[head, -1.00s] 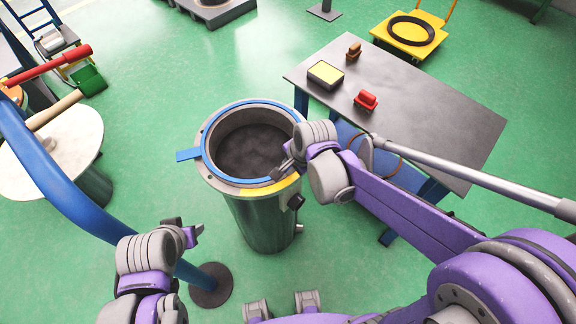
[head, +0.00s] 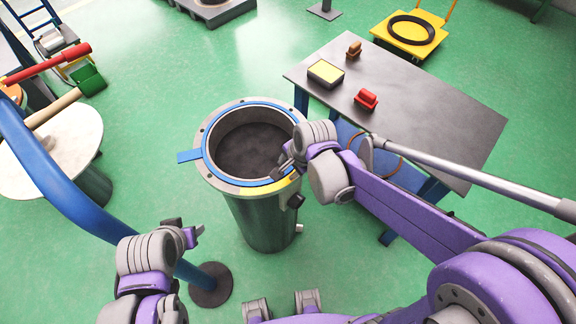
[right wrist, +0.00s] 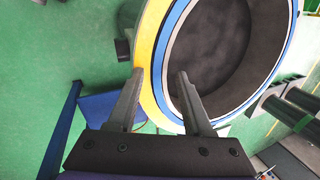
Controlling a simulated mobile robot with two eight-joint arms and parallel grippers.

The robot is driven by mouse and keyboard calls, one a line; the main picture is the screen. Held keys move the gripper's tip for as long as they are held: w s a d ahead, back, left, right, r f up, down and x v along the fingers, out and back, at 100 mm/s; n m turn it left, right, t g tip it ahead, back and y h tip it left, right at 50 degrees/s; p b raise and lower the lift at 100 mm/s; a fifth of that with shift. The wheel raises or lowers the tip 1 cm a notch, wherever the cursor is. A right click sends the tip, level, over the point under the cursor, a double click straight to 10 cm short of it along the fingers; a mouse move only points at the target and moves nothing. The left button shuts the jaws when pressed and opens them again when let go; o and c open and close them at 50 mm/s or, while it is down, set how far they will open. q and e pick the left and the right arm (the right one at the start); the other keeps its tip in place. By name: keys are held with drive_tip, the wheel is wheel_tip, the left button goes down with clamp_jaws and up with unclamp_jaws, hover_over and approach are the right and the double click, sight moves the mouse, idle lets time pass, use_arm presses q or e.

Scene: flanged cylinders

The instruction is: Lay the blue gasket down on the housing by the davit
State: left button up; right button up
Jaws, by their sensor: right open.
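The blue gasket (head: 206,166), a ring with a tab at its left, lies around the mouth of the metal housing (head: 262,222), on its flange. It looks flat, with flange bolt holes showing outside it. My right gripper (head: 281,170) is open at the right front of the rim. My left gripper (head: 186,229) is empty, fingers apart, in front of the housing. A blue post (head: 60,180), perhaps the davit, slants past at left.
A dark-topped table (head: 440,125) at right carries a yellow-topped box (head: 325,74), a red item (head: 366,99) and a brown item (head: 354,49). A white-topped drum (head: 60,150) stands at left. A yellow cart (head: 409,36) holds a dark ring.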

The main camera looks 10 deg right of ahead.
drive_tip(key=shift+p+v, duration=1.15)
drive_tip(key=shift+v, duration=1)
use_arm(q)
wheel_tip(320, 180, up, 6)
drive_tip(key=w+p, duration=0.1)
drive_tip(key=w, duration=0.1)
drive_tip(key=shift+w+f+t, duration=0.2)
drive_tip(key=shift+w+t, duration=0.05)
drive_tip(key=shift+t, duration=0.05)
use_arm(e)
drive_tip(key=shift+v, duration=1.3)
use_arm(q)
drive_tip(key=shift+s, duration=0.1)
use_arm(e)
drive_tip(key=s+d+r+n+t+h, duration=0.2)
drive_tip(key=s+d+r+n, duration=0.1)
drive_tip(key=s+d+n, duration=0.5)
drive_tip(key=s+n, duration=0.2)
drive_tip(key=n, duration=0.2)
drive_tip(key=shift+t, duration=0.3)
